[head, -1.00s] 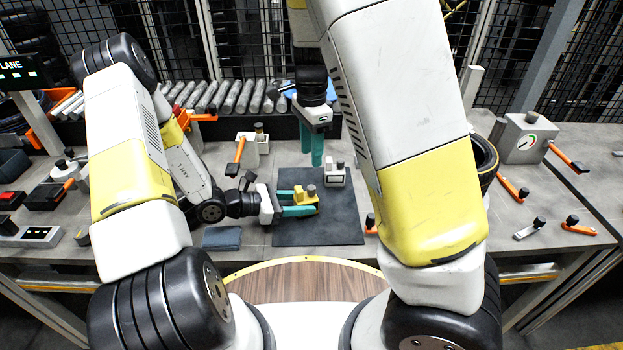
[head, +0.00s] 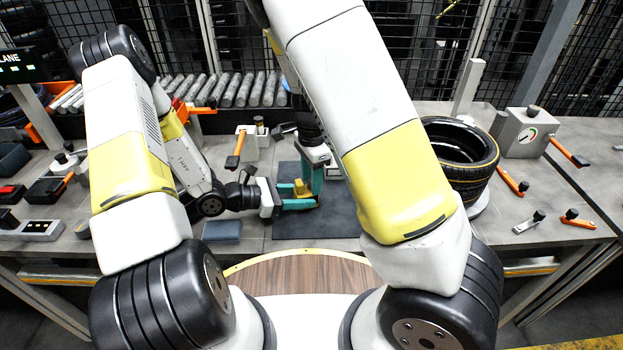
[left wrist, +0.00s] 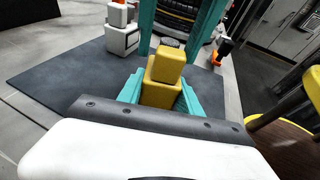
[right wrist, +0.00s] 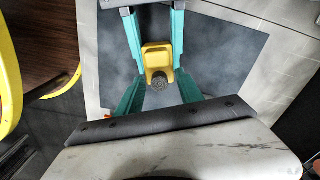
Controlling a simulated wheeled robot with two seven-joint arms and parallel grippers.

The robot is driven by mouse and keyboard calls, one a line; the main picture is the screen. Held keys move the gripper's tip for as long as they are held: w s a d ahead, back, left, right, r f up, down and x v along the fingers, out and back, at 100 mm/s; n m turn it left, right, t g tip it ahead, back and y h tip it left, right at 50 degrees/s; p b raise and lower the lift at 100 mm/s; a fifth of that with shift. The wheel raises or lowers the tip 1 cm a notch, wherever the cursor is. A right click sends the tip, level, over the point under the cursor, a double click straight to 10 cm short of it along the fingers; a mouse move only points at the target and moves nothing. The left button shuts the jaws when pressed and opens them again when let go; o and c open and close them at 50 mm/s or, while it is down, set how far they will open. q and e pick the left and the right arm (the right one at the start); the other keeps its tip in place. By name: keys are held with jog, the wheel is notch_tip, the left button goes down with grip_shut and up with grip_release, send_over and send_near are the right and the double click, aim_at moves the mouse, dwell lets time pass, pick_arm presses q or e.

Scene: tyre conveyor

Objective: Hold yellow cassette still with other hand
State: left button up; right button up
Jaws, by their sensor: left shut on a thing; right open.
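The yellow cassette (head: 301,188) is over the dark mat (head: 340,222) on the bench; it also shows in the left wrist view (left wrist: 160,85) and in the right wrist view (right wrist: 158,57), where a dark round knob (right wrist: 160,88) sits at its near end. My left gripper (head: 300,204) is shut on the cassette from the left, with teal fingers on both sides. My right gripper (head: 311,182) points down over the cassette. Its open teal fingers (right wrist: 155,60) stand either side of the cassette, with gaps visible. Whether the cassette touches the mat is unclear.
A small white block (left wrist: 122,38) stands on the mat's far part. A stand with an orange lever (head: 236,150) is behind my left gripper. A tyre (head: 462,160) is at right, by a gauge box (head: 523,133). The mat's front right is clear.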

grip_shut()
jog(key=n, duration=0.4)
grip_release()
dwell(0.4)
notch_tip(320, 180, up, 12)
dwell(0.5)
